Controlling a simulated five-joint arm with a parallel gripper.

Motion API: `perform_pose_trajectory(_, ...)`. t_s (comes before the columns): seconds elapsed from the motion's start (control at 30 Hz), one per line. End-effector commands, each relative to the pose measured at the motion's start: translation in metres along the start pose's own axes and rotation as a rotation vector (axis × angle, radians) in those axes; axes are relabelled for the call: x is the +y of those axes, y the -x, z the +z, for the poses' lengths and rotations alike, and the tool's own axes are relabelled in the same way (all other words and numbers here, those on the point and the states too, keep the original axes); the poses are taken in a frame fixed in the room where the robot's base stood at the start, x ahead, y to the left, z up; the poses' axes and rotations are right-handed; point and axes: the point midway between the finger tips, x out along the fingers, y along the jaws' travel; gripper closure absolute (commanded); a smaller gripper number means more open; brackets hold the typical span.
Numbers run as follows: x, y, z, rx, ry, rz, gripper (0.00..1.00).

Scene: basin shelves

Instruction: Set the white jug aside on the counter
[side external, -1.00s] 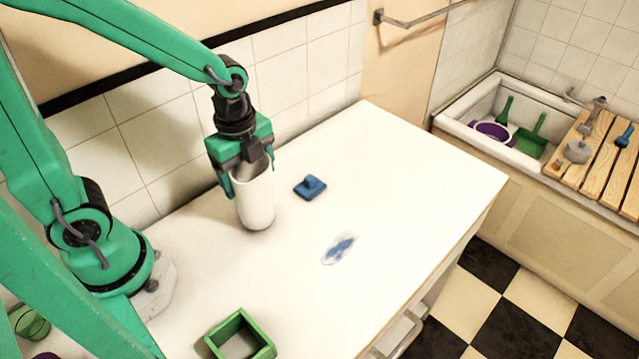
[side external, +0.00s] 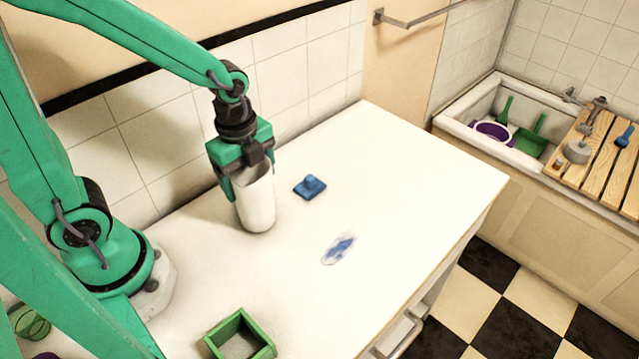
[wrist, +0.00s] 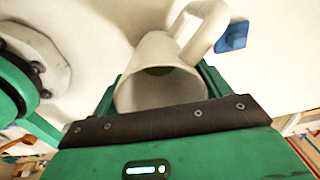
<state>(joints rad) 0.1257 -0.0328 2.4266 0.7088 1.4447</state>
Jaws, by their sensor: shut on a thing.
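The white jug (side external: 257,205) is upright at the left part of the white counter (side external: 420,170), near the tiled wall. Its base appears at the counter surface, though I cannot tell for sure if it touches. My gripper (side external: 250,175) comes down from above and is shut on the jug near its rim. In the wrist view the jug (wrist: 160,85) sits between my fingers, with its open mouth toward the camera and its handle (wrist: 207,28) pointing up and right. The inside of the jug is partly shaded.
A blue block with a knob (side external: 310,187) lies just right of the jug. A blue smear (side external: 340,248) marks the counter further front. A green open box (side external: 240,335) stands at the front edge. The counter's right half is clear. A basin (side external: 470,120) with wooden slats lies beyond.

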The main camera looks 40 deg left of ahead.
Motion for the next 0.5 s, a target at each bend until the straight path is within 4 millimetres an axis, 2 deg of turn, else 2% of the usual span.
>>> perform_pose_trajectory(0.47, 0.0000, -0.0063, 0.0000, 0.000, 0.000, -0.001, 0.53)
perform_pose_trajectory(0.5, -0.0001, -0.0062, 0.0000, 0.000, 0.000, -0.001, 0.18)
